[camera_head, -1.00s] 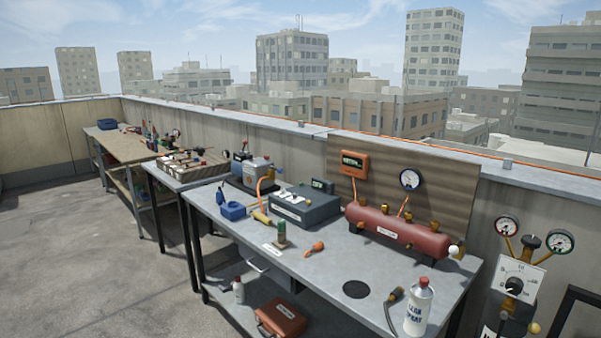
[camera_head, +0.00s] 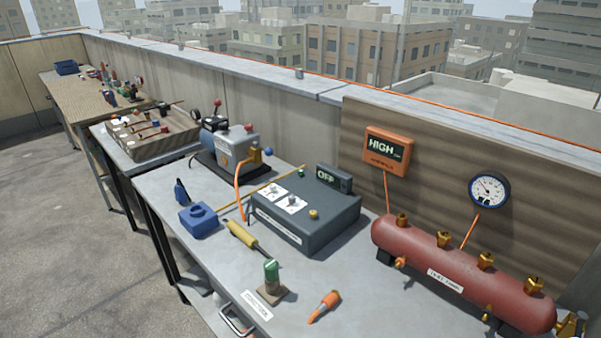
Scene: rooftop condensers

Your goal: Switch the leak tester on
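The leak tester looks to be the dark grey box (camera_head: 335,222) on the metal bench; its front label is too small to read. A small display (camera_head: 334,178) at its back right reads OFF. On its top are a white panel with switches (camera_head: 284,197), a yellow knob (camera_head: 313,214) and a green part (camera_head: 301,173). An orange wall display (camera_head: 388,150) behind it reads HIGH. Neither of my grippers shows in the head view.
A red tank (camera_head: 455,270) with brass valves lies at the right, near a round gauge (camera_head: 489,190). A yellow-handled tool (camera_head: 243,236), blue block (camera_head: 198,220), green-topped piece (camera_head: 271,277) and orange screwdriver (camera_head: 323,306) lie before the box. A pump (camera_head: 228,150) stands behind left.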

